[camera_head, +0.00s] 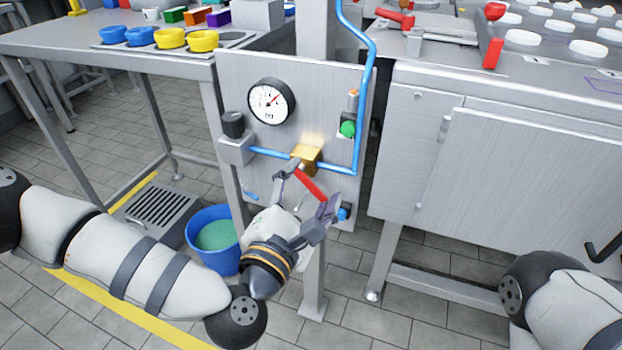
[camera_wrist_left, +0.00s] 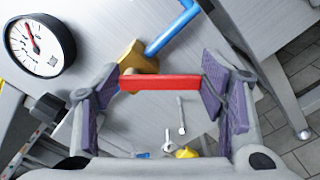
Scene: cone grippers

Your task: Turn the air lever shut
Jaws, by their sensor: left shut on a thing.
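The air lever (camera_head: 312,184) is a red bar on a brass valve (camera_head: 307,153) in the blue air pipe (camera_head: 335,167). In the head view it slants down and to the right from the valve. My left gripper (camera_head: 306,193) is at the lever, one finger on each side. In the left wrist view the red lever (camera_wrist_left: 160,83) spans between the purple pads of my left gripper (camera_wrist_left: 158,88), which is shut on it. The brass valve (camera_wrist_left: 134,58) sits just beyond the left finger. My right gripper is outside the views; only part of that arm shows.
A pressure gauge (camera_head: 271,101) and a green button (camera_head: 348,129) are on the panel (camera_head: 322,84). A blue bucket (camera_head: 211,253) stands below left. A grey cabinet (camera_head: 520,175) is to the right, and a table with colored bowls (camera_head: 170,37) is at the upper left.

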